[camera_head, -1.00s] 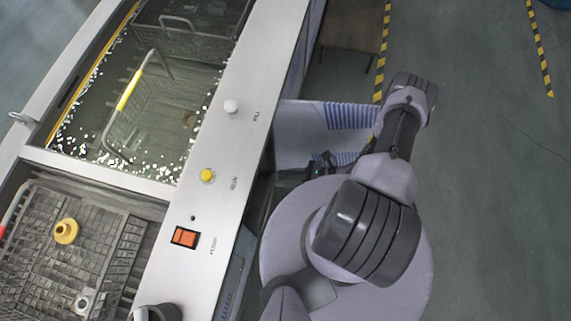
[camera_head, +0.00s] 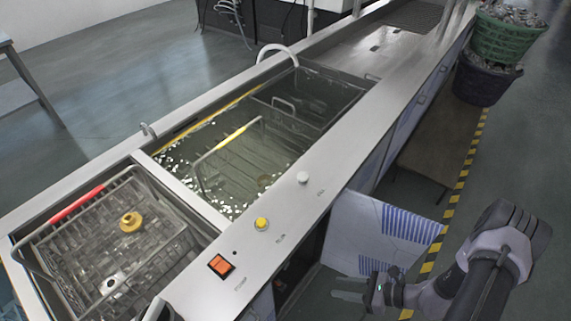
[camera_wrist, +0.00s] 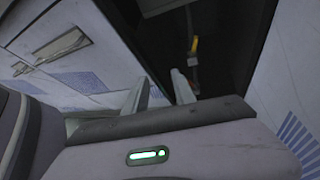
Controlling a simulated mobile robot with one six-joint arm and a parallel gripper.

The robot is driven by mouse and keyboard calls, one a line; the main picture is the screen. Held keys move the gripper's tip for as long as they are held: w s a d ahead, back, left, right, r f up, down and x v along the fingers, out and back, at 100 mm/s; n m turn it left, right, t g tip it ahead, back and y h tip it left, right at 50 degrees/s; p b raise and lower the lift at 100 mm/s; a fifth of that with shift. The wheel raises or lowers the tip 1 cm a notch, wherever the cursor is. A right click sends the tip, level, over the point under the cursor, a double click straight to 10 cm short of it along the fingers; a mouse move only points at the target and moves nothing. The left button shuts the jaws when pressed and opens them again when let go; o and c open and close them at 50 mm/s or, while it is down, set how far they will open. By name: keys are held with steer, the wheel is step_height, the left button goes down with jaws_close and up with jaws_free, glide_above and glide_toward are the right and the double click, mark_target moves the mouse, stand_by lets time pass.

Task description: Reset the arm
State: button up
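My arm is at the lower right of the head view. My gripper (camera_head: 346,288) is beside the lower part of an open cabinet door and points left toward the tank's front. In the wrist view my gripper (camera_wrist: 160,88) shows two pale fingers apart with nothing between them, so it is open and empty. The fingers face a dark cabinet opening (camera_wrist: 225,50), where a small yellow-topped item (camera_wrist: 195,45) shows; I cannot tell what it is.
The open door (camera_head: 370,232) stands close to my gripper. The steel tank (camera_head: 310,195) has a water basin (camera_head: 235,165) with a yellow-handled basket, and a red-handled basket (camera_head: 110,245) at left. Floor (camera_head: 530,150) at right is clear.

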steer(key=w+a+r+n+g+h, duration=0.1)
steer(key=w+r+n+g+h, duration=0.15)
steer(key=r+n, duration=0.75)
steer(key=w+a+r+n+g+h, duration=0.1)
steer(key=a+r+n+g+h, duration=0.15)
steer(key=r, duration=1.55)
steer(key=s+a+r+n+t+h, duration=0.1)
steer(key=s+r+n+t+h, duration=0.1)
steer(key=s+r, duration=0.4)
steer(key=s+a+r+n+t+h, duration=0.2)
steer(key=s+r+n+t+h, duration=0.1)
steer(key=r, duration=0.8)
steer(key=s+n+t, duration=0.1)
steer(key=s+n, duration=0.1)
steer(key=s, duration=0.1)
steer(key=shift+a, duration=0.3)
steer(key=shift+w+n, duration=0.1)
steer(key=shift+n, duration=0.15)
